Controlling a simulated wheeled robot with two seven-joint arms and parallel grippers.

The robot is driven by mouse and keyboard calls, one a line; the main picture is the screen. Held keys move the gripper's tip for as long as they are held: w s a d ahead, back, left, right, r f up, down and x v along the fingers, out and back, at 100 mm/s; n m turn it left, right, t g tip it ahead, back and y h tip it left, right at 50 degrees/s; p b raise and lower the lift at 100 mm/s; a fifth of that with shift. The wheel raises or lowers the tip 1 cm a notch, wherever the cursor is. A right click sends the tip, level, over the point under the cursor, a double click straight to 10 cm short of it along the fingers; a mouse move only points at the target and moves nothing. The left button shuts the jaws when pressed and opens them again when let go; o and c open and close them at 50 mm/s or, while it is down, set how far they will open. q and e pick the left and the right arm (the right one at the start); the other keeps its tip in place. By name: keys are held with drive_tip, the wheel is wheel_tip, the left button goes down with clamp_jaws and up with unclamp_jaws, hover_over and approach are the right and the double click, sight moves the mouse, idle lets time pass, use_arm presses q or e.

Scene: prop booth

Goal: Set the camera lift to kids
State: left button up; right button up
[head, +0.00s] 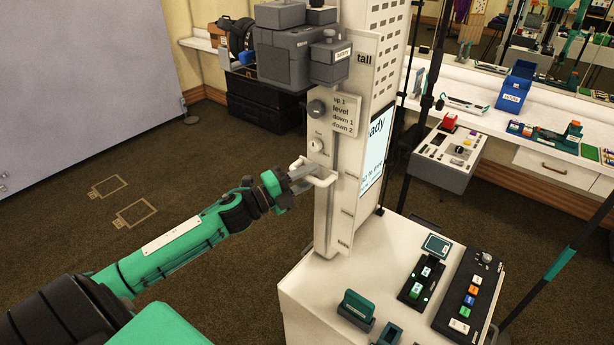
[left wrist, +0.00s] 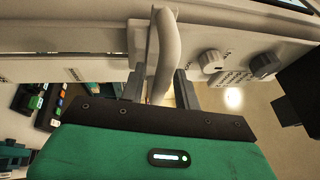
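The camera lift is a white column (head: 328,220) with a grey camera block (head: 285,58) high on it, close to the label "tall" (head: 364,58). Smaller labels, too small to read, sit lower on the column edge. A white bar handle (head: 325,181) sticks out of the column below the knobs; it also shows in the left wrist view (left wrist: 165,45). My left gripper (head: 303,180) is at this handle, its fingers (left wrist: 160,88) on either side of it. A gap shows beside the left-hand finger; the other finger looks close to the handle. My right gripper is not in view.
A dark knob (head: 317,108) sits beside a plate (head: 345,115) reading "up 1 level, down 1, down 2". A pale knob (head: 317,145) is below. A lit screen (head: 375,150) faces right. The white counter (head: 310,295) holds button panels (head: 470,298).

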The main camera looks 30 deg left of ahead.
use_arm(q)
clamp_jaws()
drive_tip(key=shift+f, duration=0.1)
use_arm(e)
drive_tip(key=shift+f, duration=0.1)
